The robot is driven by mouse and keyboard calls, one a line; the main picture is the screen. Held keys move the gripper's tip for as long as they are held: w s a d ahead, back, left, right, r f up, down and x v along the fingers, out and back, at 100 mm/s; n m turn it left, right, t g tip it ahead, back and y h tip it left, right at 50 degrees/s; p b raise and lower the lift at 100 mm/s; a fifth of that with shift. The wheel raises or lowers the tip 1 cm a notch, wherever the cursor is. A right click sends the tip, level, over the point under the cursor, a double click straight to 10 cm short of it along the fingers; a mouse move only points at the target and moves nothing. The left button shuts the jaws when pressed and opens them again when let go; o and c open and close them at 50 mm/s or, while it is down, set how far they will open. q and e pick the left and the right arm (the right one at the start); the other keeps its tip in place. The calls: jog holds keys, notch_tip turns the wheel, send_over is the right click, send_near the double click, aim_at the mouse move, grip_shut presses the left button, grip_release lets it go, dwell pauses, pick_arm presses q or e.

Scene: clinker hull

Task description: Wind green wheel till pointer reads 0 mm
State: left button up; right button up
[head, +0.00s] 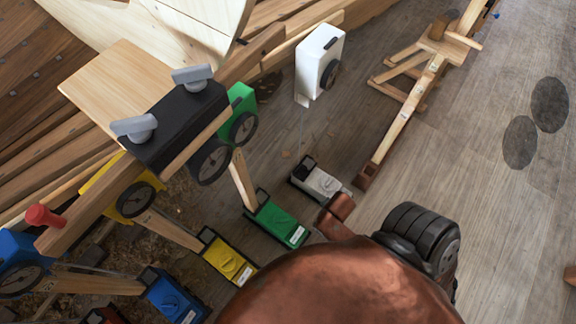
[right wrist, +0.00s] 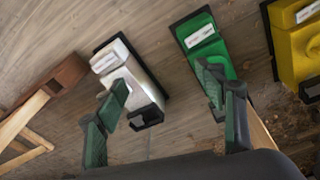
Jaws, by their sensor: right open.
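The green floor unit (head: 277,222) has a raised form and a white label; whether that form is the wheel is too small to tell. It also shows in the right wrist view (right wrist: 200,38), partly behind a finger of my right gripper. A green gauge box (head: 241,101) with a dark round dial (head: 243,128) is on the wooden rail above; its pointer is unreadable. My right gripper (right wrist: 163,88) is open and empty, its dark green fingers apart. One finger overlaps the white unit in view, the other the green one. Contact cannot be told. Neither gripper is visible in the head view.
A white unit (head: 318,181) and a yellow unit (head: 228,258) flank the green one; a blue unit (head: 172,297) lies farther left. White (head: 314,55) and yellow (head: 104,190) gauges hang above. A wooden stand (head: 405,108) is right. Open floor lies far right.

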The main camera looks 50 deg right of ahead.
jog(key=w+a+f+m, duration=0.2)
jog(key=w+f+m, duration=0.2)
jog(key=w+f, duration=0.55)
jog(key=m+g+y, duration=0.1)
jog(key=m, duration=0.2)
send_over(282, 220)
jog(key=f, duration=0.4)
jog(key=shift+d, duration=0.2)
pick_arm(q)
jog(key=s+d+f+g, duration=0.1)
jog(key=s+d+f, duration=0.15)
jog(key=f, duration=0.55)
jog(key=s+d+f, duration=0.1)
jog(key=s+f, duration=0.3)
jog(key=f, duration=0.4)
pick_arm(e)
jog(key=shift+w+a+f, duration=0.15)
jog(key=shift+a+f, duration=0.05)
jog(key=shift+f, duration=0.2)
notch_tip(282, 220, down, 7)
jog(key=b, duration=0.4)
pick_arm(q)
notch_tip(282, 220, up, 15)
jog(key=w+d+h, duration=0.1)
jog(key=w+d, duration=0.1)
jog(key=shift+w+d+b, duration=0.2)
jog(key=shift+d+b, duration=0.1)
pick_arm(e)
jog(key=shift+f, duration=0.1)
